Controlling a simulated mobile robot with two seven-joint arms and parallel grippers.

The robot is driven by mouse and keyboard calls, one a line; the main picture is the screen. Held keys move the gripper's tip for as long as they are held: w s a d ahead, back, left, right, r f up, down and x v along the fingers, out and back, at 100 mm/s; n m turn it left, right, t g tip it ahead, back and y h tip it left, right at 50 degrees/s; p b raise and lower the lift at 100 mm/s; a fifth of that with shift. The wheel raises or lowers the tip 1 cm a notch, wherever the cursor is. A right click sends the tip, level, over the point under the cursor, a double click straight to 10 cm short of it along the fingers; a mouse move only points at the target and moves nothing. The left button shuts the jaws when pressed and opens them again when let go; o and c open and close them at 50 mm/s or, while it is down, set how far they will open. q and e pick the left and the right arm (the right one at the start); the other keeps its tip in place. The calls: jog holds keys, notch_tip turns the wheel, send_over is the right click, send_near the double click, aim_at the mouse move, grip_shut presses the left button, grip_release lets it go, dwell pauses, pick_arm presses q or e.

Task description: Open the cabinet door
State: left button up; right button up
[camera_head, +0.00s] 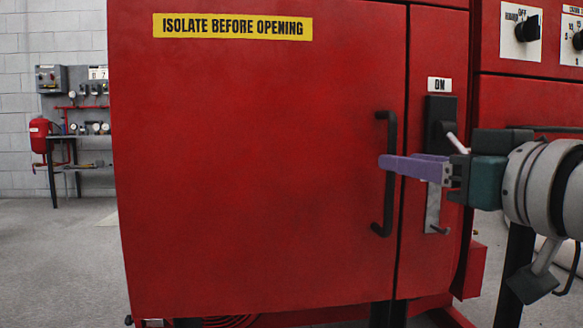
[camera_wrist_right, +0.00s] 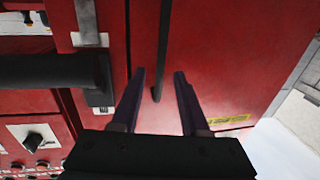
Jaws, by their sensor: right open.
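The red cabinet door (camera_head: 255,170) is closed, flush with the panel at its right; a yellow label reads "ISOLATE BEFORE OPENING". Its black vertical bar handle (camera_head: 382,215) sits near the door's right edge. My right gripper (camera_head: 383,162) reaches in from the right, with purple fingers across the handle's middle. In the right wrist view, the handle (camera_wrist_right: 162,50) runs between the two open, apart fingers (camera_wrist_right: 160,74). I cannot tell whether either finger touches it. Part of the handle is hidden behind the near finger in the head view. My left gripper is not in view.
A black switch (camera_head: 440,115) under an "ON" label and a metal bracket (camera_head: 433,207) are right of the door, close to my right gripper. A control panel with knobs (camera_head: 528,28) is at upper right. Open floor (camera_head: 60,260) lies to the left.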

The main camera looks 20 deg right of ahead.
jog(key=shift+w+d+b, duration=0.1)
jog(key=shift+w+b, duration=0.4)
jog(key=shift+w, duration=1.6)
grip_shut()
